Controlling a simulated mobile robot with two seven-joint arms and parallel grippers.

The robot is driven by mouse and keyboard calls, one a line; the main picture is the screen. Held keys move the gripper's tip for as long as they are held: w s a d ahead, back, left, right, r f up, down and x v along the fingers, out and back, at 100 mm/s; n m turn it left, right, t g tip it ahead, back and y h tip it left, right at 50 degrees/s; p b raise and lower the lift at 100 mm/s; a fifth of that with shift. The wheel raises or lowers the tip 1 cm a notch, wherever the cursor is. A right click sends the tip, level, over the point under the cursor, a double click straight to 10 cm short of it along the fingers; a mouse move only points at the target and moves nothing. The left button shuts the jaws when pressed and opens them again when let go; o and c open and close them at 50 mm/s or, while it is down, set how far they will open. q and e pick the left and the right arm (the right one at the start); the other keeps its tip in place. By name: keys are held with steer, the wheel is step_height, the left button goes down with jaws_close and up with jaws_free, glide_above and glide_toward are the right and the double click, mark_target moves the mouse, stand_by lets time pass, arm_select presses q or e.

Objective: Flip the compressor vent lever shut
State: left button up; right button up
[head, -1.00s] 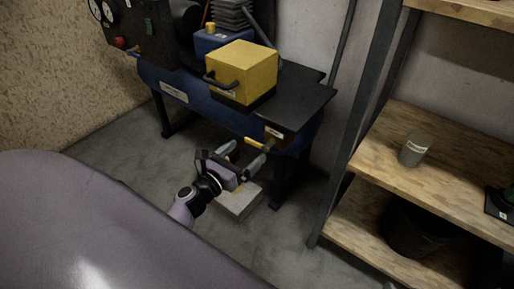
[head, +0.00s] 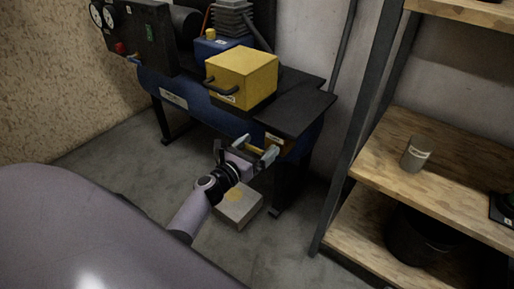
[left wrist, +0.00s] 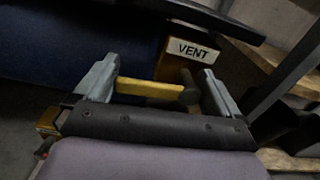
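The blue compressor (head: 225,120) stands against the wall in the head view. At its right end is a white VENT label (left wrist: 192,50) on a brown block, which also shows small in the head view. Just below the label in the left wrist view, the yellow vent lever (left wrist: 150,89) lies roughly level, with a dark round end or pivot at its right. My left gripper (head: 256,147) is open, with one finger on each side of the lever (left wrist: 158,86). I cannot tell whether a finger touches it. My right gripper is not in view.
A yellow box (head: 242,75) with a dark handle sits on the compressor's black top. A pale block (head: 240,206) lies on the floor below my left gripper. A wooden shelf rack (head: 385,165) with a grey can (head: 415,154) stands at the right. Open floor lies to the left.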

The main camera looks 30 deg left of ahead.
arm_select(q)
steer(key=shift+r+m, duration=0.1)
steer(key=shift+m, duration=0.5)
steer(key=shift+c, duration=0.3)
steer(key=o, duration=1.1)
steer(key=shift+s, duration=0.1)
